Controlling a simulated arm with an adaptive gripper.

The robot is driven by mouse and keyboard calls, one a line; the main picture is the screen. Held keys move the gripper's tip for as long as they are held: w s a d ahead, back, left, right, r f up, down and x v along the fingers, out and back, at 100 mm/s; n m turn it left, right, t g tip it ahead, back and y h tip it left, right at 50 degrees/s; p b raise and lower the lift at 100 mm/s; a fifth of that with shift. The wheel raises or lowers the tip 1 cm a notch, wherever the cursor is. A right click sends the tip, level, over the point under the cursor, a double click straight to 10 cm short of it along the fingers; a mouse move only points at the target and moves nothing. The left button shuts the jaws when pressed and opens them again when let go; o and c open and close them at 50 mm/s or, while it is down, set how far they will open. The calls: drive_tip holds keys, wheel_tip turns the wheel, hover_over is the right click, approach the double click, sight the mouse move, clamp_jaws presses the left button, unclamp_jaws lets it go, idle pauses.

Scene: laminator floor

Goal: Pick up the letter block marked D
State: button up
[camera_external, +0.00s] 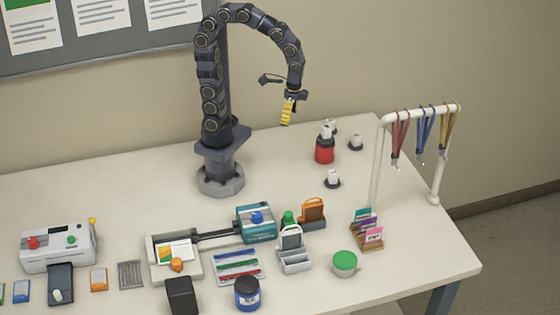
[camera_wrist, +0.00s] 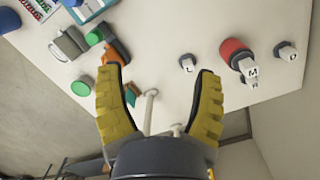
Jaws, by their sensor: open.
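The white block marked D (camera_wrist: 291,54) stands on a small dark base near the right edge of the wrist view. In the external view it appears to be the white block (camera_external: 332,123) behind the red canister, partly hidden. My gripper (camera_external: 287,122) hangs high above the table, left of the blocks, with yellow fingers. In the wrist view my gripper (camera_wrist: 158,72) is open and empty, with its fingers wide apart. The D block lies outside the fingers, to the right.
A block marked L (camera_wrist: 188,66) and another white block (camera_external: 356,140) stand nearby. A lanyard rack (camera_external: 405,115) rises on the right. Laminator equipment (camera_external: 256,223) and supplies fill the front.

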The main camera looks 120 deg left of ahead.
drive_tip(key=w+a+f+n, duration=0.1)
drive_tip(key=w+a+f, duration=0.15)
drive_tip(key=a, duration=0.35)
drive_tip(key=w+a+f+n, duration=0.2)
drive_tip(key=w+a, duration=0.2)
drive_tip(key=a, duration=0.2)
drive_tip(key=n+t, duration=0.1)
drive_tip(key=n, duration=0.4)
hover_over(331, 120)
drive_tip(key=s, duration=0.1)
drive_tip(key=shift+y, duration=0.3)
drive_tip(key=f, duration=1.6)
drive_tip(key=shift+s+a+f, duration=0.1)
drive_tip(key=shift+a+f, duration=0.1)
drive_tip(key=shift+f, duration=0.2)
drive_tip(key=f, duration=0.5)
drive_tip(key=w+f, duration=0.1)
drive_tip(key=f, duration=0.1)
drive_tip(key=shift+d+f, duration=0.15)
drive_tip(key=shift+f, duration=0.05)
clamp_jaws()
